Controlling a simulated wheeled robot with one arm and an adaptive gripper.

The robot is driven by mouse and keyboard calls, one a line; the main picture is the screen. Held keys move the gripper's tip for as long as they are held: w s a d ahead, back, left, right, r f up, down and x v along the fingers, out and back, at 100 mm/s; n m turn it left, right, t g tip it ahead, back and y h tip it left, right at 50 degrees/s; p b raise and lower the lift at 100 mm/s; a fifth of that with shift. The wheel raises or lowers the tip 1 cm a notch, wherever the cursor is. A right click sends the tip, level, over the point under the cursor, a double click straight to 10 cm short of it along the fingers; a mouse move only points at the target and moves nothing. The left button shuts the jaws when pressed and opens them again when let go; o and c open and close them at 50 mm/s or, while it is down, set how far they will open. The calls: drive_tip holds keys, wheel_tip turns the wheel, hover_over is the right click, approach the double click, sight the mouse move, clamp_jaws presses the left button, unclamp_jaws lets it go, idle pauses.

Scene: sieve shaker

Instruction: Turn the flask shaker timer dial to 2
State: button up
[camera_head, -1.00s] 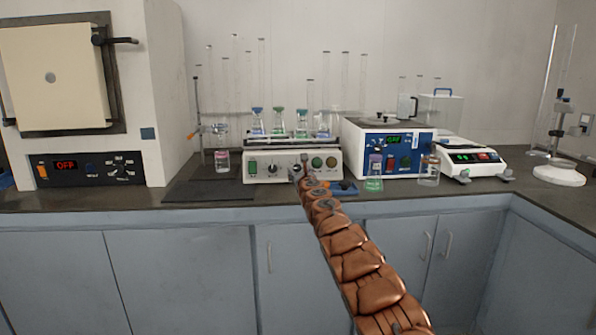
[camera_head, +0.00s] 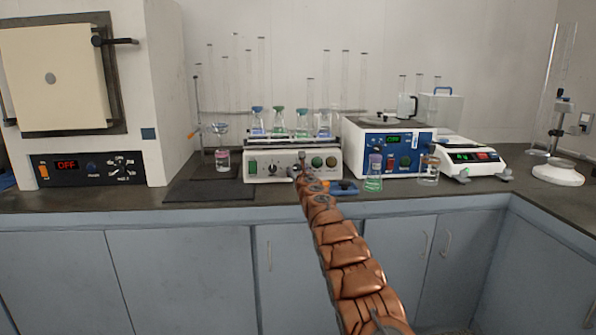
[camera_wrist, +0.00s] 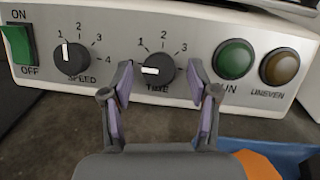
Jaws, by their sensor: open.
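The flask shaker (camera_head: 263,180) stands on the bench in the head view, its white front panel towards me. In the wrist view the TIME dial (camera_wrist: 158,70) is a black knob with a white pointer bar. The bar points left, below the printed 1; the printed 2 is above the knob. My gripper (camera_wrist: 159,75) is open, with one finger on each side of the TIME dial. I cannot tell whether either finger touches it. In the head view my arm hides part of the panel, and the small gripper end (camera_head: 301,160) is in front of it.
The SPEED dial (camera_wrist: 72,58) is left of my left finger, the green RUN button (camera_wrist: 233,59) close to the right finger. Flasks (camera_head: 279,122) stand on the shaker. A blue-fronted device (camera_head: 404,158) and a glass with green liquid (camera_head: 374,178) are to the right.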

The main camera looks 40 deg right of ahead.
clamp_jaws()
idle(0.6)
